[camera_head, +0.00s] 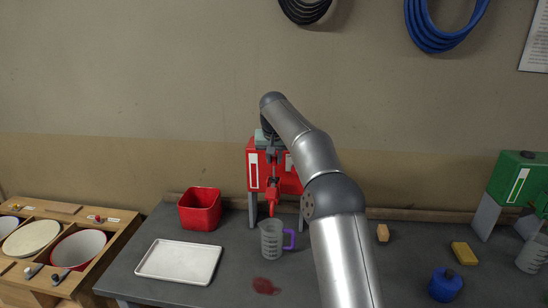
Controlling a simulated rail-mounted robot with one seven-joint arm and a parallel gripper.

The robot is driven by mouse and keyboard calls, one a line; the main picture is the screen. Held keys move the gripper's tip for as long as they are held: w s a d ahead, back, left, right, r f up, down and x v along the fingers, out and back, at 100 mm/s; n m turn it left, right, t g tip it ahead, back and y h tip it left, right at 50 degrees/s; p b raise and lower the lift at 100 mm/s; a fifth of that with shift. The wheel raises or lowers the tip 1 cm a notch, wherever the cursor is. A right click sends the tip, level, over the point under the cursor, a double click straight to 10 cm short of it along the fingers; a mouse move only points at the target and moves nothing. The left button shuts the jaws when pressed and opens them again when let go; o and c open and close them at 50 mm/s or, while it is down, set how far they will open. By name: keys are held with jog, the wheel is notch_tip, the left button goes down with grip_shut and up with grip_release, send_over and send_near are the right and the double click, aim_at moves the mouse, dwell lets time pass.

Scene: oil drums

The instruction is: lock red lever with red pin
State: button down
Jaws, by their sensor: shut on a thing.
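The red drum (254,164) stands on grey legs at the back of the table, partly hidden by my arm. Its red tap (272,196) hangs at the front, above a clear measuring jug with a purple handle (271,240). The red lever cannot be told apart from the tap's other red parts. My gripper (273,168) is in front of the drum, just above the tap, pointing down. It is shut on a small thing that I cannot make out. I cannot pick out the red pin at this size.
A red bin (200,209) and a white tray (179,261) are at left. A red spill (265,286) lies before the jug. A wooden crate (105,256) adjoins the table's left side.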

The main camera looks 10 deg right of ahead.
aim_at(274, 165)
jog(key=shift+f, duration=0.15)
jog(key=shift+f+b, duration=0.7)
jog(key=shift+f, duration=0.2)
jog(key=shift+f, duration=0.25)
jog(key=shift+f, duration=0.35)
jog(key=shift+f+b, duration=0.85)
jog(key=shift+f, duration=0.3)
dwell(0.6)
jog(key=c, duration=1.2)
grip_release()
